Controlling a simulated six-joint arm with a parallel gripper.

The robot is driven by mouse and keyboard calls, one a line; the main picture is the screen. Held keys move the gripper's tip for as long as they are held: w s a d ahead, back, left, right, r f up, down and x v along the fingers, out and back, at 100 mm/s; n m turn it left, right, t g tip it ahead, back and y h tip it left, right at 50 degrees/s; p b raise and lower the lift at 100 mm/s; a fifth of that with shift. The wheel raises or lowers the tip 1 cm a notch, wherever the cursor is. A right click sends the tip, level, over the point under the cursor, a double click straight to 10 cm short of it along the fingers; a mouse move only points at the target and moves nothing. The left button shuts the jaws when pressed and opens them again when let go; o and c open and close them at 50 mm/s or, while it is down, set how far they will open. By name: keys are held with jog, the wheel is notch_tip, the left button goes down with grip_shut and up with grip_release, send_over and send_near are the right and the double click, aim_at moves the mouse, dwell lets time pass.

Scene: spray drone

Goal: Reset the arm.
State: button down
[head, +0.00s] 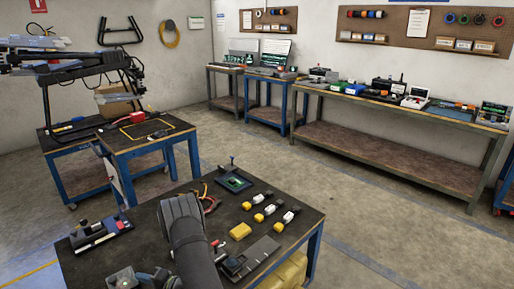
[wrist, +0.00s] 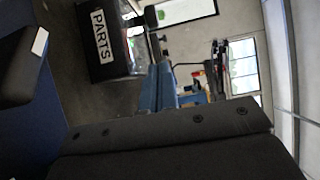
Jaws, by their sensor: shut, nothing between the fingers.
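The dark grey arm in the head view is my own arm (head: 187,240), rising in front of the near black workbench (head: 300,213). My gripper cannot be made out in the head view. In the wrist view, a broad dark part with screws fills the bottom, and I take it for my gripper (wrist: 165,140). It is shut, with nothing seen held in it. The wrist view looks out into the room, tilted on its side, not down at the bench.
A drone (head: 75,60) stands on blue tables behind left. The floor between benches is clear. A PARTS bin (wrist: 101,38) shows in the wrist view.

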aim_at(128, 284)
jog(key=a, duration=0.3)
jog(key=s+a, duration=0.1)
jog(key=a, duration=0.2)
jog(key=shift+s, duration=0.15)
jog(key=w+d, duration=0.7)
jog(key=shift+w+d, duration=0.1)
jog(key=shift+w, duration=0.05)
jog(key=d, duration=0.1)
jog(key=w+d, duration=0.1)
jog(key=d, duration=0.2)
jog(key=shift+w+d, duration=0.3)
jog(key=shift+s+d, duration=0.15)
jog(key=shift+d, duration=0.3)
jog(key=shift+a, duration=0.15)
